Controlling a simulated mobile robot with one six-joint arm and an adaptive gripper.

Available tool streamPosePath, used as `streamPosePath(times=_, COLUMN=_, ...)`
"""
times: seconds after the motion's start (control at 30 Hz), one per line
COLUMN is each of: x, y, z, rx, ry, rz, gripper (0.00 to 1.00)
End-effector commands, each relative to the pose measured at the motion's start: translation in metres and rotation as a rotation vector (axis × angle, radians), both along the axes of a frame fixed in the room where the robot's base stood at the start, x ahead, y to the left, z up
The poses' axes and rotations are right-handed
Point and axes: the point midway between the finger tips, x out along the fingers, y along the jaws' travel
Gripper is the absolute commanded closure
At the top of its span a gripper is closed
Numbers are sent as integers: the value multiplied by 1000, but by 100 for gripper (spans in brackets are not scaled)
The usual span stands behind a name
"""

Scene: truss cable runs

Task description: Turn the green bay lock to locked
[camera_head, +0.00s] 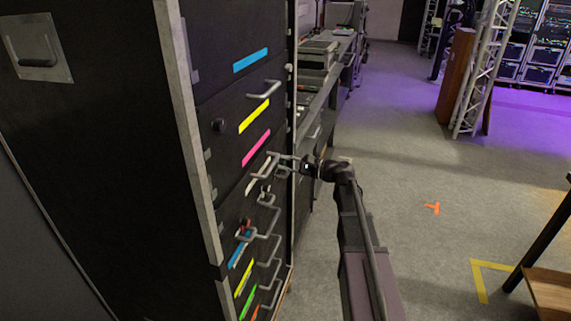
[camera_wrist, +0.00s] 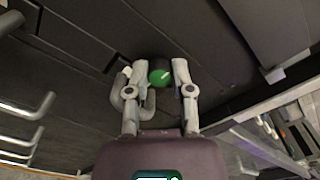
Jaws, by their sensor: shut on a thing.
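The green bay lock (camera_wrist: 160,77) shows in the wrist view as a round green face with a pale mark on a dark body. The mark slants from lower left to upper right. My gripper (camera_wrist: 159,67) has one finger on each side of the lock and is shut on it. In the head view my gripper (camera_head: 286,161) reaches from the right to the drawer front of the black cabinet (camera_head: 95,130), close to a metal handle (camera_head: 264,166). The lock cannot be made out in the head view there.
The cabinet front carries several drawers with bar handles and coloured strips, among them a pink strip (camera_head: 256,148) and a green strip (camera_head: 248,302). A dark round knob (camera_head: 219,125) sits higher up. A workbench (camera_head: 321,105) stands behind. The grey floor to the right is mostly clear.

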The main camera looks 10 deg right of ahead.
Motion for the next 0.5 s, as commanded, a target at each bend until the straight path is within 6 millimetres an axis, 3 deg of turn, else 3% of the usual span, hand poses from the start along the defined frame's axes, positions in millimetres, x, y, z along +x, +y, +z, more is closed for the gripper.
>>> streamPosePath(times=0.03, x=1, y=1, z=1, rx=3, ry=-1, rz=0, gripper=67)
streamPosePath(times=0.13, x=1, y=1, z=0, rx=2, ry=0, rz=0, gripper=37)
streamPosePath(times=0.5, x=0, y=0, z=0, rx=0, ry=0, rz=0, gripper=35)
